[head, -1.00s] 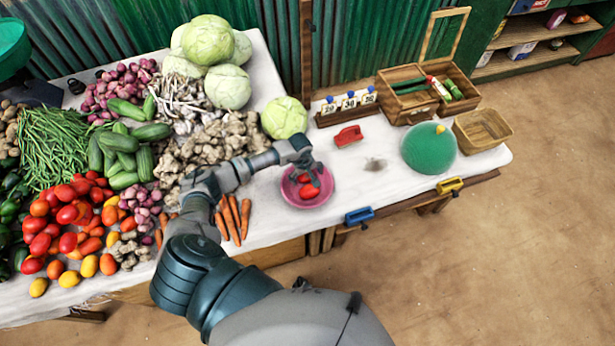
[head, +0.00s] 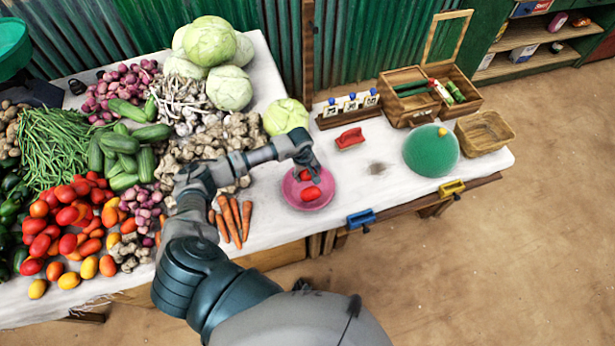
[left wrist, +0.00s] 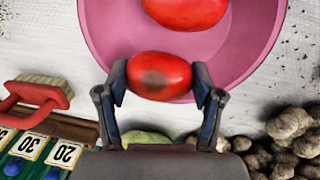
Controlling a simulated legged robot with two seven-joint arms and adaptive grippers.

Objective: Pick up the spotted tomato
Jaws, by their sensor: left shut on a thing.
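The spotted tomato (left wrist: 172,72) is red with a dark blotch on its side. My left gripper (left wrist: 160,82) is shut on it, one finger at each end, in the left wrist view. In the head view the left gripper (head: 306,172) is over the back part of the pink bowl (head: 324,201), and the held tomato (head: 305,176) is partly hidden under it. A second red tomato (head: 311,194) lies in the bowl, nearer the front; it also shows in the left wrist view (left wrist: 186,10). Whether the held tomato is clear of the bowl, I cannot tell. My right gripper is out of view.
Carrots (head: 236,215) and heaped vegetables lie left of the bowl. A cabbage (head: 286,116) is behind it. Right of it are a red-handled brush (head: 350,138), number cards (head: 351,103), a green dome (head: 431,151) and a basket (head: 484,132). The cloth around the brush is fairly clear.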

